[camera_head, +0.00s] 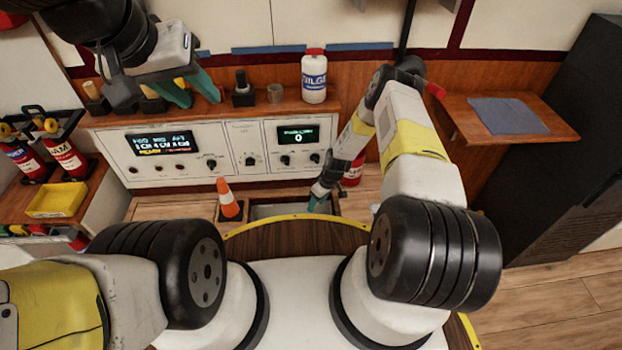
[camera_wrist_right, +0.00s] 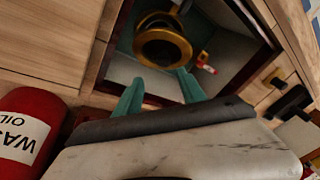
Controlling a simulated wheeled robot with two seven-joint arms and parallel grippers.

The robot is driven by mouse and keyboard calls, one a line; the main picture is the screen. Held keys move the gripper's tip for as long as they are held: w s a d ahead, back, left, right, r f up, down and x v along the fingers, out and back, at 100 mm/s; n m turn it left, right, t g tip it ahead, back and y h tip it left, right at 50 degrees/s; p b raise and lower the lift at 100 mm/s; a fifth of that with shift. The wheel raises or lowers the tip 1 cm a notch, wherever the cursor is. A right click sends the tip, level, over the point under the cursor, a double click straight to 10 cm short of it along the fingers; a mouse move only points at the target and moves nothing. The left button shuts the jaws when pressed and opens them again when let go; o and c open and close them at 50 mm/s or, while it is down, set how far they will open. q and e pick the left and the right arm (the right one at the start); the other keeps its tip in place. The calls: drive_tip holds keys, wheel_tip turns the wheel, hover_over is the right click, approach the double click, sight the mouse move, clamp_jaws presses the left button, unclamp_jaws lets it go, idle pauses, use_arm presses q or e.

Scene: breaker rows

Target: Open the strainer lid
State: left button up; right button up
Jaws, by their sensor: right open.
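The strainer shows in the right wrist view as a round brass-coloured ring (camera_wrist_right: 163,48) inside a recessed floor opening (camera_wrist_right: 226,82). More round metal shows just beyond it, and I cannot tell whether the lid is open or shut. In the head view the opening (camera_head: 262,211) is partly visible, but the strainer is not discernible. My right gripper (camera_wrist_right: 160,92) is open, its two teal fingers spread at the opening's near edge, apart from the ring. In the head view it reaches down at the opening's right side (camera_head: 318,199). My left gripper (camera_head: 193,90) is open and empty above the console.
A red waste oil container (camera_wrist_right: 24,130) stands close to my right gripper. A small red-and-white part (camera_wrist_right: 205,62) sits inside the recess. A white bottle (camera_head: 314,78) stands on the console ledge.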

drive_tip(key=shift+r, duration=0.15)
drive_tip(key=shift+s+a+f+m+h, duration=0.1)
drive_tip(key=shift+s+a+m+h, duration=0.2)
drive_tip(key=shift+m, duration=0.3)
drive_tip(key=shift+s+a+f+m+h, duration=0.1)
drive_tip(key=shift+s+a+m+h, duration=0.1)
drive_tip(key=shift+a+m, duration=0.3)
drive_tip(key=shift+s+a+m+g+h, duration=0.1)
drive_tip(key=shift+m+g+h, duration=0.2)
drive_tip(key=shift+m, duration=0.6)
drive_tip(key=m, duration=0.1)
drive_tip(key=m+h, duration=0.1)
drive_tip(key=m, duration=0.1)
drive_tip(key=a+m, duration=0.1)
drive_tip(key=shift+r+m+h, duration=0.3)
drive_tip(key=f, duration=0.7)
drive_tip(key=shift+w+f, duration=0.2)
drive_tip(key=shift+f, duration=0.1)
drive_tip(key=shift+c, duration=0.2)
clamp_jaws()
